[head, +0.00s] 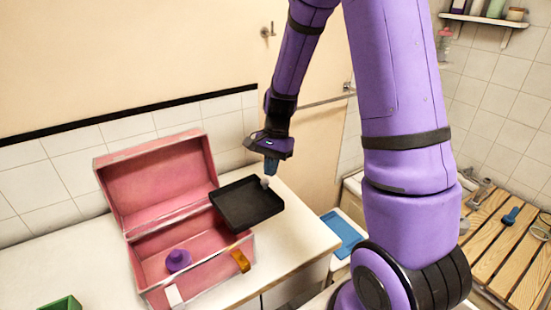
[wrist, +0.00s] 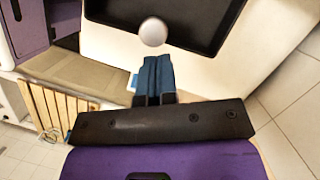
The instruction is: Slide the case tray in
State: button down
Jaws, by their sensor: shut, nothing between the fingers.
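The pink case (head: 150,250) stands on the white counter with its lid (head: 158,185) raised. The black tray (head: 240,205) sticks out past the case's right side, and its left part is over the case. A pale round knob (head: 265,182) is at the tray's outer end. In the wrist view the tray (wrist: 185,18) fills the top and its knob (wrist: 153,32) is just beyond my fingertips. My gripper (head: 270,168) is shut and empty, close to the knob; I cannot tell whether they touch. Its blue fingers also show in the wrist view (wrist: 152,62).
A purple item (head: 178,260) lies inside the case. A green box (head: 60,304) is at the lower left. The counter (head: 295,235) is clear right of the case. A slatted wooden rack (head: 500,245) is at right.

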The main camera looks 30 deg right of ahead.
jog(key=shift+s+a, duration=0.15)
jog(key=shift+a, duration=0.15)
send_over(234, 205)
jog(key=shift+s+a, duration=0.1)
jog(key=shift+a, duration=0.05)
dwell(0.5)
